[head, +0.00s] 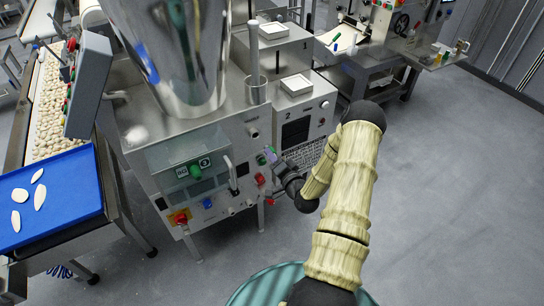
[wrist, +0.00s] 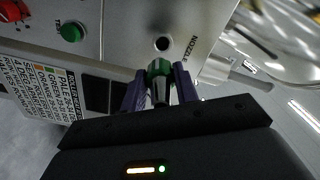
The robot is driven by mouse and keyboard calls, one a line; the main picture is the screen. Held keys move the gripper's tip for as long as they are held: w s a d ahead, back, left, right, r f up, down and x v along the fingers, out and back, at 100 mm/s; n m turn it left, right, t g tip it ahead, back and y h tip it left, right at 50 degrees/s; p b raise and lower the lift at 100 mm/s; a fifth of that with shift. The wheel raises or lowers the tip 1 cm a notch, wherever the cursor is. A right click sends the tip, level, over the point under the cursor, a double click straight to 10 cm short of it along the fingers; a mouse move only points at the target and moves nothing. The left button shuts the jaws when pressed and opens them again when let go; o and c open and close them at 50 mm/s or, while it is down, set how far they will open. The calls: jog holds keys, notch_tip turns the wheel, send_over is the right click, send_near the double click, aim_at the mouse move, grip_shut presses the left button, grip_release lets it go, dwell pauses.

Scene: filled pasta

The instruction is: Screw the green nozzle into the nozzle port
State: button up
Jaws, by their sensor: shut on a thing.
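In the wrist view my gripper (wrist: 159,82) has its purple fingers closed on the green nozzle (wrist: 159,68), which has a green end and a dark and pale body between the fingers. The nozzle port (wrist: 162,44) is a dark round hole in the pale machine panel, beside the word NOZZLE. The hole is uncovered, and the nozzle's green end appears just below it in the picture, apart from it. In the head view my gripper (head: 269,156) is close to the machine's front right side; the port cannot be made out there.
The steel filling machine (head: 190,145) carries a big shiny hopper (head: 180,50). A green TEST button (wrist: 72,32) and a red knob (wrist: 12,10) sit on the panel near the port. A conveyor with a blue tray (head: 80,190) stands at left. The floor at right is clear.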

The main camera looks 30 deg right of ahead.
jog(key=shift+s, duration=0.2)
jog(key=shift+s+a, duration=0.1)
jog(key=shift+a, duration=0.2)
jog(key=shift+w+b, duration=0.6)
jog(key=shift+w, duration=1.5)
jog(key=shift+w+a, duration=0.1)
jog(key=shift+w, duration=0.8)
jog(key=shift+b, duration=0.6)
jog(key=shift+r, duration=0.1)
jog(key=shift+w+b, duration=0.55)
jog(key=shift+w, duration=0.6)
dwell(0.3)
